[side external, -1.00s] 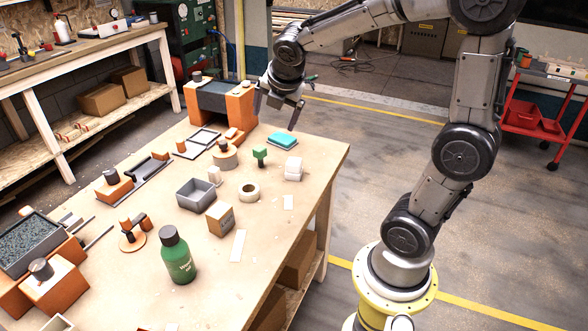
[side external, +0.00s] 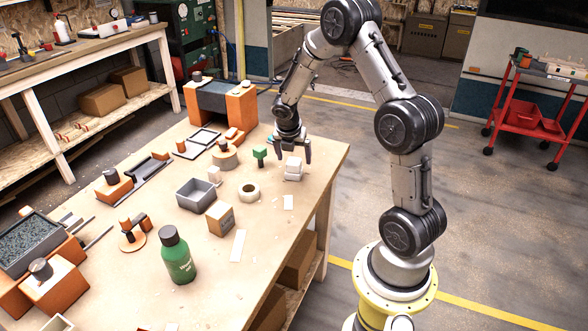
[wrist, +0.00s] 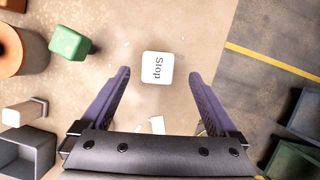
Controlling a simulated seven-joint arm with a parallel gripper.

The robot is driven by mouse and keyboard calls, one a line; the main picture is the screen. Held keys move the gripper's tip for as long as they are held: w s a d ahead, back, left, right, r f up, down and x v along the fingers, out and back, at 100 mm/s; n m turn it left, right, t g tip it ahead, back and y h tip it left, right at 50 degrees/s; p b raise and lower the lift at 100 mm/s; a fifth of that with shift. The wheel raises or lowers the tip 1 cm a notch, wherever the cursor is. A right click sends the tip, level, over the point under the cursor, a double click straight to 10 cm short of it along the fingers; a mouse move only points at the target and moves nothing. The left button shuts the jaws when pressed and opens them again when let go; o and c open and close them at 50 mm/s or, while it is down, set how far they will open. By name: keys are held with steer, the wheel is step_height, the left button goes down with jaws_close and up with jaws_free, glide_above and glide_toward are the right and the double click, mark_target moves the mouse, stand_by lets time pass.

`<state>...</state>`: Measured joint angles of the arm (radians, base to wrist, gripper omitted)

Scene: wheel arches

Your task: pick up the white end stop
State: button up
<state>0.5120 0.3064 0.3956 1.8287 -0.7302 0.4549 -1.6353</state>
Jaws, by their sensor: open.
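The white end stop (side external: 293,168) stands on the workbench near its right edge in the side external view. In the wrist view its top face (wrist: 157,68) reads "Stop" and lies just beyond and between the fingertips. My gripper (side external: 292,155) points down above and beside the end stop. In the wrist view my gripper (wrist: 163,75) is open with both fingers apart and nothing between them touching.
A grey open box (side external: 198,194) and a green bottle (side external: 177,256) are further off. The bench's right edge (side external: 342,160) is close.

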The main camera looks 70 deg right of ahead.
mark_target(293, 162)
steer(key=shift+a+x, duration=0.15)
steer(key=shift+x, duration=1.35)
steer(key=shift+a+x, duration=0.15)
steer(key=shift+x, duration=1.3)
steer(key=shift+w+f, duration=0.15)
steer(key=shift+c, duration=0.2)
steer(key=c, duration=1.5)
